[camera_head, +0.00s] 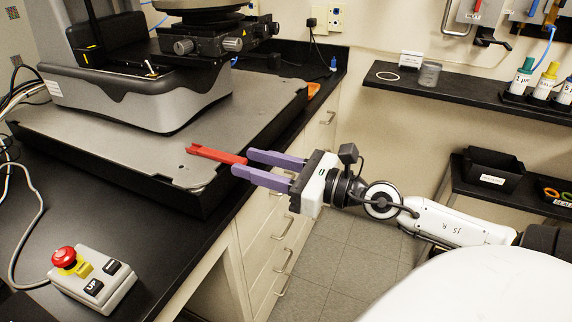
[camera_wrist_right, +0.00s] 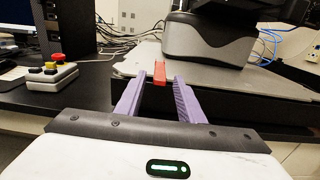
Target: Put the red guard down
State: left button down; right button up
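The red guard (camera_head: 215,154) is a slim red bar at the front right edge of the grey plate (camera_head: 150,160). It also shows in the right wrist view (camera_wrist_right: 160,72), centred ahead of my fingertips. My right gripper (camera_head: 240,163) has purple fingers and points left toward the guard. The fingers are apart, and the wrist view shows a gap on each side of the guard (camera_wrist_right: 160,80). The guard's near end lies at or just between the fingertips. Whether its underside touches the plate is hard to tell. My left gripper is not in view.
A grey instrument (camera_head: 140,95) stands on the plate. A control box with a red button (camera_head: 90,280) sits on the black bench at front left. An orange item (camera_head: 313,90) lies behind the plate. Wall shelves (camera_head: 460,90) hold bottles at right.

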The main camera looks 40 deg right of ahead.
jog(key=b+v, duration=0.4)
jog(key=v, duration=0.4)
notch_tip(320, 180, down, 21)
jog(key=d+m+h, duration=0.2)
jog(key=m+h, duration=0.6)
jog(key=m, duration=1.8)
jog(key=s+a+f+m+g+y, duration=0.2)
jog(key=s+a+f+m+g, duration=0.2)
jog(key=a+f, duration=0.6)
jog(key=s+a+f+m+g+y, duration=0.1)
jog(key=s+a+f+m+g, duration=0.3)
jog(key=s+a+f+m, duration=0.2)
jog(key=a+f+m, duration=0.2)
jog(key=a+f, duration=0.2)
jog(key=shift+s+a+f+y, duration=0.15)
jog(key=shift+s+f+y, duration=0.1)
jog(key=shift+s+y, duration=0.15)
